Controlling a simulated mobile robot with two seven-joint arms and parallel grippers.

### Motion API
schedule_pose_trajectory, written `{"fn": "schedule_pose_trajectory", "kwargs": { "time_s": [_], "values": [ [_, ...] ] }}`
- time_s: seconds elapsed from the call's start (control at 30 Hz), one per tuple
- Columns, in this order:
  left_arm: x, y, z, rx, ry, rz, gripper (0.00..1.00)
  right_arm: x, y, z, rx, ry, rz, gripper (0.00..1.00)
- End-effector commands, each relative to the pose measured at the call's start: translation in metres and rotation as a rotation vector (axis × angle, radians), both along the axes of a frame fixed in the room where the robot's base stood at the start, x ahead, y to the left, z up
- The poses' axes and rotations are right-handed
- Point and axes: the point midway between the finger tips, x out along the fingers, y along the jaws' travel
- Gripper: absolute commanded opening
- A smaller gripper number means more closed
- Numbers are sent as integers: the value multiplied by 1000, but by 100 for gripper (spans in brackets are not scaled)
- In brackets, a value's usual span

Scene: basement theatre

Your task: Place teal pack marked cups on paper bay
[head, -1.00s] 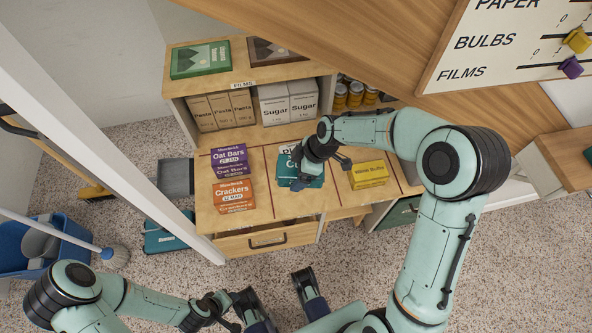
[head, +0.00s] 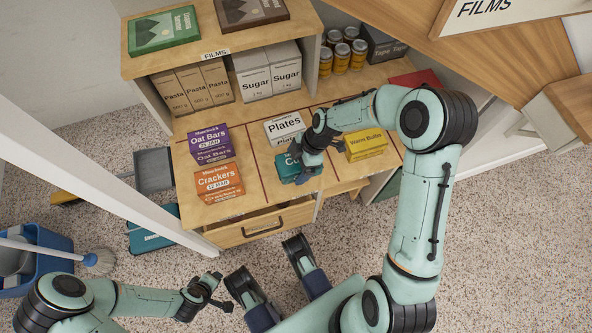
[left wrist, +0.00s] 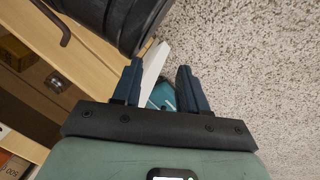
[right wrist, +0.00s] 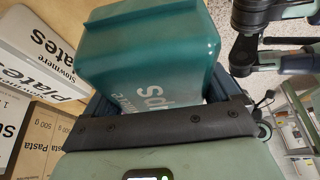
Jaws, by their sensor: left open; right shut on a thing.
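The teal pack (head: 287,168), its lettering partly covered, is in my right gripper (head: 302,160) over the middle section of the wooden counter. In the right wrist view the pack (right wrist: 150,60) fills the space between the fingers, which are shut on it. I cannot tell whether its base touches the counter. The white Plates pack (head: 284,128) stands just behind it, in the same section. No label naming the paper bay is readable on the counter. My left gripper (head: 220,293) is open and empty, low in front of the counter; its fingers (left wrist: 158,88) show apart.
Oat Bars (head: 211,144) and Crackers (head: 219,183) boxes stand left of a dark red dividing line. A yellow bulbs box (head: 365,144) stands right of the teal pack. An open drawer (head: 262,225) juts out below. A shelf unit (head: 225,42) rises behind.

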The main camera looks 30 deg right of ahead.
Motion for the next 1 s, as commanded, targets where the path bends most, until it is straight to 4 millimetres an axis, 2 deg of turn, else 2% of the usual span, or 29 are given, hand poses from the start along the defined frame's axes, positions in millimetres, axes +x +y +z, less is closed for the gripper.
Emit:
{"fn": "schedule_pose_trajectory", "kwargs": {
  "time_s": [0.17,0.4,0.8,0.83,0.87,1.0],
  "values": [
    [-7,1,-7,-1,24,2,43,0,0,-13,0,1,0,54],
    [-27,3,-25,-5,91,4,43,0,0,-47,0,2,-1,54],
    [-30,4,-26,-6,102,5,43,0,0,-49,0,-1,-1,54],
    [-31,4,-27,-6,104,6,43,0,0,-49,0,0,-1,93],
    [-31,4,-26,-6,104,6,43,0,0,-49,0,-1,-1,100],
    [-31,4,-26,-6,103,6,43,0,0,-49,0,0,-1,100]
  ]
}}
